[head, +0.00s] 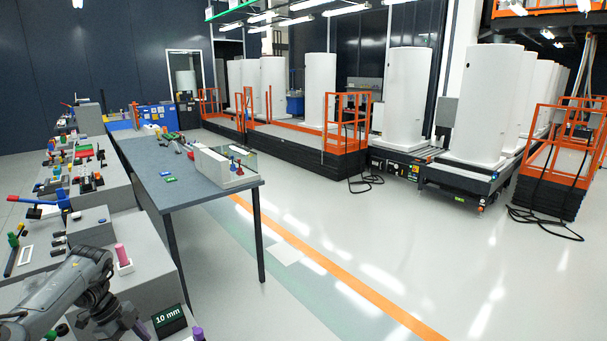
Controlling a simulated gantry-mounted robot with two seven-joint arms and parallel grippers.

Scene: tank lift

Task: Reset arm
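My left arm (62,290), grey, comes in at the lower left. Its dark wrist and gripper end (122,318) hang low over the grey bench beside a black "10 mm" block (168,320). The fingers are too dark and small to tell open from shut, and I cannot tell whether they touch anything. My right arm and gripper are not in view.
A pink peg (122,255) stands near my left arm. Stepped benches (105,187) with tools line the left side. A blue-grey table (185,185) stands ahead. White tanks (408,95) and orange-railed platforms (347,140) stand behind.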

